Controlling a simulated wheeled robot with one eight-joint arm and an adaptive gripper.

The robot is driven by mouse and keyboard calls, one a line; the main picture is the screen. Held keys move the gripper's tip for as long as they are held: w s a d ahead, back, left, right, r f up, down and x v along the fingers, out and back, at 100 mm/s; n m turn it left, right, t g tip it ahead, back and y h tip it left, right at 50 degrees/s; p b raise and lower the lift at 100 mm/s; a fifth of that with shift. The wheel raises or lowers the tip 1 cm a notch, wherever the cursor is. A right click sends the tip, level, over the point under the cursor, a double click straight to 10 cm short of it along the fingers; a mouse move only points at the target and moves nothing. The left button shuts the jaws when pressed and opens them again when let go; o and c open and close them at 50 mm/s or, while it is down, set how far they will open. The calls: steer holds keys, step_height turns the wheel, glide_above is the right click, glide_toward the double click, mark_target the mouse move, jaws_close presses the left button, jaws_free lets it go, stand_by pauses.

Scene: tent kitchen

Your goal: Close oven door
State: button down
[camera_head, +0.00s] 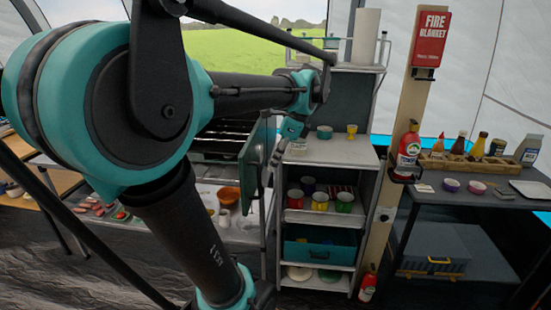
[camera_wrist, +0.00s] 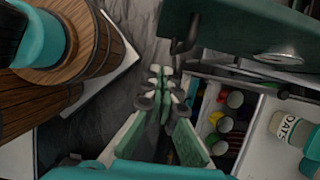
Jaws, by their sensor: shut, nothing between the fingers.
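The oven door (camera_head: 249,158) is a dark green panel. It stands swung open, nearly edge-on in the head view, in front of the oven with its dark racks (camera_head: 222,140). In the wrist view the door (camera_wrist: 235,25) fills the top right, with a round grey dial and a dark handle (camera_wrist: 186,42). My gripper (camera_head: 275,157) is just right of the door in the head view. In the wrist view my gripper (camera_wrist: 161,74) is shut and empty, its tips below the handle. I cannot tell whether it touches the door.
A shelf unit (camera_head: 335,150) with cups and a teal bin stands close right of my gripper. A jar marked OATS (camera_wrist: 290,128) is at the wrist view's right. A post carries a fire extinguisher (camera_head: 408,150).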

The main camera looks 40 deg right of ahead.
mark_target(258, 178)
steer(key=w+a+f, duration=0.1)
steer(key=f, duration=0.1)
steer(key=w+a+f, duration=0.1)
steer(key=f, duration=0.1)
steer(key=w+a+f, duration=0.1)
steer(key=f, duration=0.1)
steer(key=shift+w+a, duration=0.15)
steer(key=shift+w, duration=0.2)
steer(key=shift+w+a+r, duration=0.1)
steer(key=shift+w+a, duration=0.35)
steer(key=shift+w, duration=0.05)
